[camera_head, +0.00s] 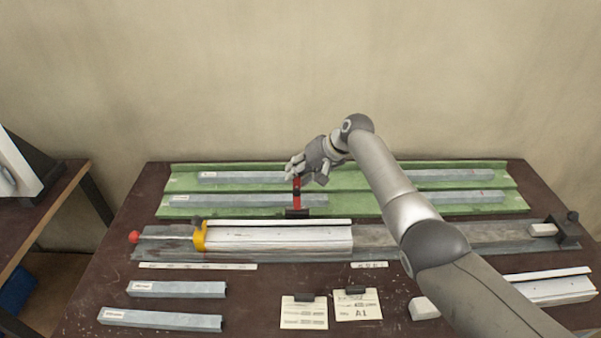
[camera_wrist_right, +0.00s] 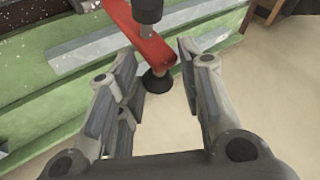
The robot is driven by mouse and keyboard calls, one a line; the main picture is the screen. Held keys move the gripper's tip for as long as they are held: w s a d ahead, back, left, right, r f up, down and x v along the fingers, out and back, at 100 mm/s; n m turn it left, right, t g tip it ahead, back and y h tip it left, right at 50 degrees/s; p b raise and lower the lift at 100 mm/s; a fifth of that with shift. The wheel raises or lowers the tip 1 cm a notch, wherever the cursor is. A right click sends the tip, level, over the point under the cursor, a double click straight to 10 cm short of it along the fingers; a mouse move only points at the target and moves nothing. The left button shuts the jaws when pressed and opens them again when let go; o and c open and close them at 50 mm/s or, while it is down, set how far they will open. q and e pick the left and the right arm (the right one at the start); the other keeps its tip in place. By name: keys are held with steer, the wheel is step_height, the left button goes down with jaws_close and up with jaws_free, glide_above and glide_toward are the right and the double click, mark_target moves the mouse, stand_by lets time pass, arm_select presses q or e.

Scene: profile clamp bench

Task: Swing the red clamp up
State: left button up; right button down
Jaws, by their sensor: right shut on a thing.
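The red clamp (camera_head: 297,197) stands upright at the middle of the bench, on a dark base behind the white profile (camera_head: 285,238). My right gripper (camera_head: 296,174) is at its upper end and shut on it. In the right wrist view the red clamp arm (camera_wrist_right: 138,34), with a dark spindle and a black rubber foot, runs between the fingers of my right gripper (camera_wrist_right: 157,60). The exact finger contact is hard to make out there. My left gripper is not in view.
Green racks (camera_head: 350,182) with grey profiles lie behind the clamp. A yellow piece (camera_head: 200,237) and red knob (camera_head: 134,237) are at the left of the bench. Loose profiles (camera_head: 176,289) and paper cards (camera_head: 304,313) lie in front. My right arm covers the right middle.

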steer(key=c, duration=1.4)
jaws_free()
steer(key=shift+w+a+r, duration=0.1)
steer(key=shift+o, duration=1)
steer(key=shift+w, duration=0.1)
steer(key=shift+w+a+f, duration=0.1)
steer(key=shift+w+f, duration=0.05)
steer(key=shift+f, duration=0.1)
steer(key=v, duration=1.2)
